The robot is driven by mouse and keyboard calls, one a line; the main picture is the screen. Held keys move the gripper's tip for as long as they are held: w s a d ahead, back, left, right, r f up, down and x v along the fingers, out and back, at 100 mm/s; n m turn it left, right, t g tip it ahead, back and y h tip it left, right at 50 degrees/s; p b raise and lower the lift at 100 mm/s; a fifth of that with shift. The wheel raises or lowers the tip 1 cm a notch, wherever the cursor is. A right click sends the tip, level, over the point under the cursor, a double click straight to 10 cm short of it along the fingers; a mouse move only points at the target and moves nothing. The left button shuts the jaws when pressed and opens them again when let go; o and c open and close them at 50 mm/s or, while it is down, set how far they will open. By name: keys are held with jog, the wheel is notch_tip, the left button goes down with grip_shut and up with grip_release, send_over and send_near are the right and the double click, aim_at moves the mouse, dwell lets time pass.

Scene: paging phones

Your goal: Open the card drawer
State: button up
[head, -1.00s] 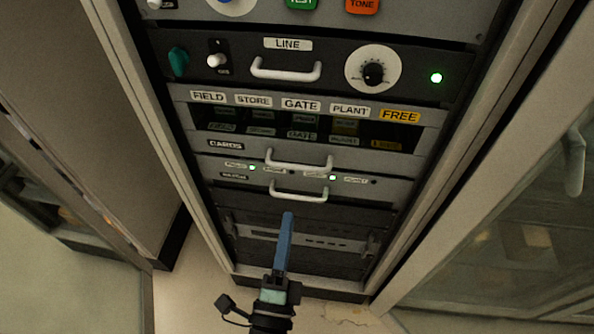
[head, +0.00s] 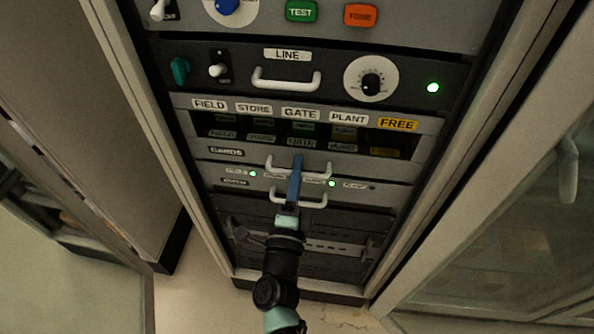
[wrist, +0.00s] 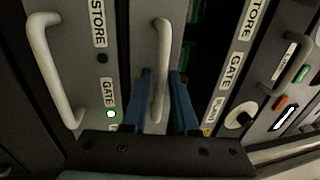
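The card drawer (head: 245,156), labelled CARDS, is a grey front below the row of named slots in the rack. It sits shut, flush with the rack. Its pale bar handle (head: 318,174) is partly hidden by my gripper (head: 297,158) in the head view. In the wrist view, the same handle (wrist: 163,45) runs between the two blue fingers of my gripper (wrist: 163,75). The fingers are apart, one on each side of the bar; whether either touches it I cannot tell.
A second pale handle (head: 316,204) on the panel just below is close; it shows at left in the wrist view (wrist: 48,65). Above are the slots (head: 300,132) and the LINE panel handle (head: 286,84). Rack side posts flank the drawer.

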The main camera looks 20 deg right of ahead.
grip_shut()
dwell(1.4)
